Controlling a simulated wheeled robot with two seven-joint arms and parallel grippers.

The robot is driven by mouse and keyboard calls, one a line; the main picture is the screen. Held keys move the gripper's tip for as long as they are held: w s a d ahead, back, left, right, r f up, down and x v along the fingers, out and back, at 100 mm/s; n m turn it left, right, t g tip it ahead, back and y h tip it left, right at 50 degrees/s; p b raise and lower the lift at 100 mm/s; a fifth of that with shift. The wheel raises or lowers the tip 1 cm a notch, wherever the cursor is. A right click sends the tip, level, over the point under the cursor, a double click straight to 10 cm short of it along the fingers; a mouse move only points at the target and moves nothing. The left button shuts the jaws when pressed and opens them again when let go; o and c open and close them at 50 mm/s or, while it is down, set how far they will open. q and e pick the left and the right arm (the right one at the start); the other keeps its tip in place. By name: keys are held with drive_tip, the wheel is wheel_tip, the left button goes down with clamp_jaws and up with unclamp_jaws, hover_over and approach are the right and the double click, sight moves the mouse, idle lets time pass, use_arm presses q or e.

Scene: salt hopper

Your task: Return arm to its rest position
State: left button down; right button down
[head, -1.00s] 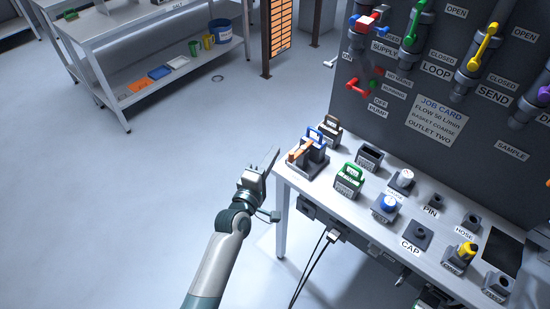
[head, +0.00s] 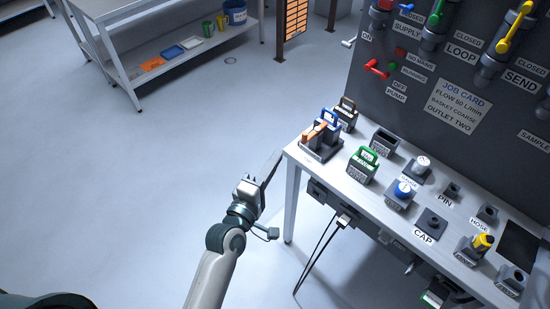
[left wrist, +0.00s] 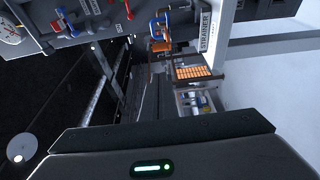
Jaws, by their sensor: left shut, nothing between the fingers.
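My left gripper (head: 270,168) is shut and empty in the head view. It is in the air over the floor, left of the near-left corner of the white workbench (head: 291,160). It touches nothing that I can see. My left arm comes up from the bottom of the view. In the left wrist view the dark gripper body fills the lower part, and beyond it the surroundings appear turned. My right gripper is not in either view.
The workbench holds a stand with an orange handle (head: 314,134), a green-handled block (head: 363,164) and several holders. A grey panel (head: 400,80) with valves stands behind. A black cable (head: 318,255) hangs below the bench. Open floor (head: 130,190) lies to the left.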

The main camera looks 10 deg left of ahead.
use_arm(q)
drive_tip(key=s+a+f+m+g+y, duration=0.1)
drive_tip(key=s+f+m+g, duration=0.1)
drive_tip(key=f, duration=0.9)
drive_tip(key=s+f+m+g, duration=0.2)
drive_tip(key=f, duration=0.9)
drive_tip(key=s+a+f+m+g+y, duration=0.1)
drive_tip(key=s+a+f+m+g, duration=0.1)
drive_tip(key=s+f, duration=0.5)
drive_tip(key=s+a+f+m+g+y, duration=0.1)
drive_tip(key=s+a+f+m+g, duration=0.15)
drive_tip(key=f, duration=0.85)
drive_tip(key=s+a+f+m+g+y, duration=0.1)
drive_tip(key=s+a+f+m+g, duration=0.1)
drive_tip(key=s+a+f, duration=0.2)
drive_tip(key=s+a+f+m+g+y, duration=0.1)
drive_tip(key=s+a+f+m+g, duration=0.2)
drive_tip(key=s+f, duration=0.6)
drive_tip(key=s+a+f+m+g, duration=0.2)
drive_tip(key=s+a+f, duration=0.4)
drive_tip(key=s, duration=1.6)
drive_tip(key=shift+s+a+f+m+y+b, duration=0.2)
drive_tip(key=shift+a+f+m+y+b, duration=0.15)
drive_tip(key=shift+f+m, duration=0.35)
drive_tip(key=shift+d+g, duration=0.15)
drive_tip(key=shift+g, duration=0.1)
